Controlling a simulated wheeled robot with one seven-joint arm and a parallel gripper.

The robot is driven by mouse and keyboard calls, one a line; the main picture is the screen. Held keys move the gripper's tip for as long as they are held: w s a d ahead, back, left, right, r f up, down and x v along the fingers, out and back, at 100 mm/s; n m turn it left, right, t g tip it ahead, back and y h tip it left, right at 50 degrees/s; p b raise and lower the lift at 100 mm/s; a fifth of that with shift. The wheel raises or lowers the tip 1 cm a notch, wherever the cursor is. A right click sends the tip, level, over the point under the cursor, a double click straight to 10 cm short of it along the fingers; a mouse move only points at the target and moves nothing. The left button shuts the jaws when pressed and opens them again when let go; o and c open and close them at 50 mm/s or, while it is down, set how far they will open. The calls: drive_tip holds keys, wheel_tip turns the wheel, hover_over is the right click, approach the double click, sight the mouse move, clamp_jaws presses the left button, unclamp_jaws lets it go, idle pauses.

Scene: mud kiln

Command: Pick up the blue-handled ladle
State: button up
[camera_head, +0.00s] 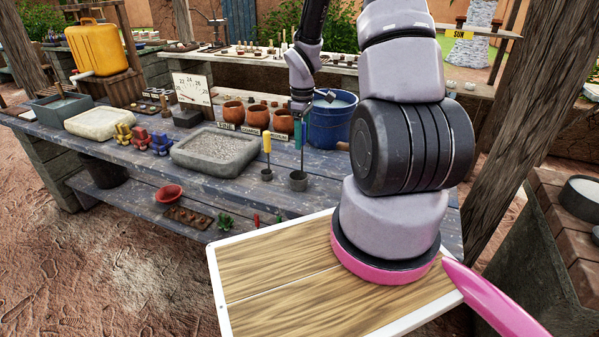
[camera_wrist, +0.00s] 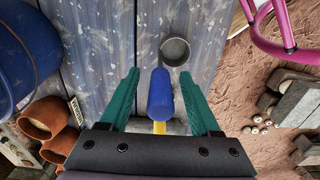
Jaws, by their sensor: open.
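The blue-handled ladle stands upright on the table, its metal cup (camera_head: 298,181) at the bottom and its handle up by my gripper. In the wrist view its blue handle (camera_wrist: 160,92) lies between the two teal fingers, with a gap on each side. Its round cup shows farther off, just beyond the fingertips. My gripper (camera_head: 300,134) is open, pointing down over the ladle. In the head view the fingers partly hide the handle. A yellow-handled ladle (camera_head: 267,142) stands just left of it; a yellow piece also shows behind the blue handle in the wrist view (camera_wrist: 159,127).
A blue bucket (camera_head: 330,125) stands close behind my gripper, with terracotta pots (camera_head: 257,117) to its left. A grey stone tray (camera_head: 214,152) lies left of the ladles. A yellow jerrycan (camera_head: 96,46) stands at the far left. A wooden post (camera_head: 530,95) rises at the right.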

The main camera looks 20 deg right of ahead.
drive_tip(key=shift+f, duration=0.6)
clamp_jaws()
idle(1.0)
